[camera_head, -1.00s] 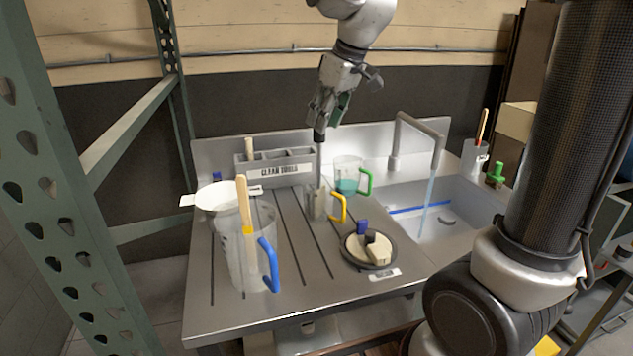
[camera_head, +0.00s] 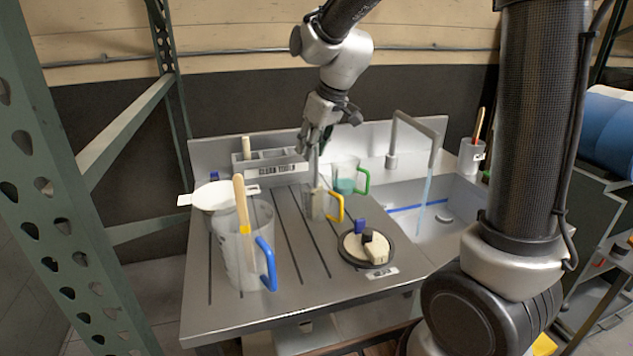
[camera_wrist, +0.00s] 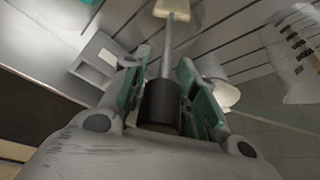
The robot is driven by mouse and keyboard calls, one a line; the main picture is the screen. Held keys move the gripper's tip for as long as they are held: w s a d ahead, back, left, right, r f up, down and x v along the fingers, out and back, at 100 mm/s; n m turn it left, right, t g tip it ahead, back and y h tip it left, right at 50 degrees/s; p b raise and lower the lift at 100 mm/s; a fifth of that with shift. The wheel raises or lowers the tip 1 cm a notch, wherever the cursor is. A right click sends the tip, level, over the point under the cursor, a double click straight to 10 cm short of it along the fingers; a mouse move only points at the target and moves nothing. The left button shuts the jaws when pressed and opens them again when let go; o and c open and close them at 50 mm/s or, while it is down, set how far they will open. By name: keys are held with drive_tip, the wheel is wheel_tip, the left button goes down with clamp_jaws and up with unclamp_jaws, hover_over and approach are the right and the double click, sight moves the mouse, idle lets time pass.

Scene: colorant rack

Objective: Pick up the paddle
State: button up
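A tool with a dark handle (camera_wrist: 161,102) and a thin grey shaft (camera_head: 317,170) stands upright in the small clear jug with the yellow handle (camera_head: 336,208); it looks like the paddle. In the wrist view its shaft runs to a pale flat end (camera_wrist: 172,10). My gripper (camera_head: 317,143) points down around the top of this tool. In the wrist view its green-padded fingers (camera_wrist: 162,85) stand on both sides of the dark handle, seemingly open; contact is hard to make out. Another wooden-handled stick (camera_head: 242,205) leans in the large jug with the blue handle (camera_head: 266,262).
A jug with a green handle (camera_head: 362,182) and teal liquid stands close behind the tool. A grey tool rack (camera_head: 285,166) is behind left. A round black dish (camera_head: 353,258) sits front right. The faucet (camera_head: 432,130) and sink are to the right.

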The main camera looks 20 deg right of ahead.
clamp_jaws()
drive_tip(key=shift+r, duration=0.15)
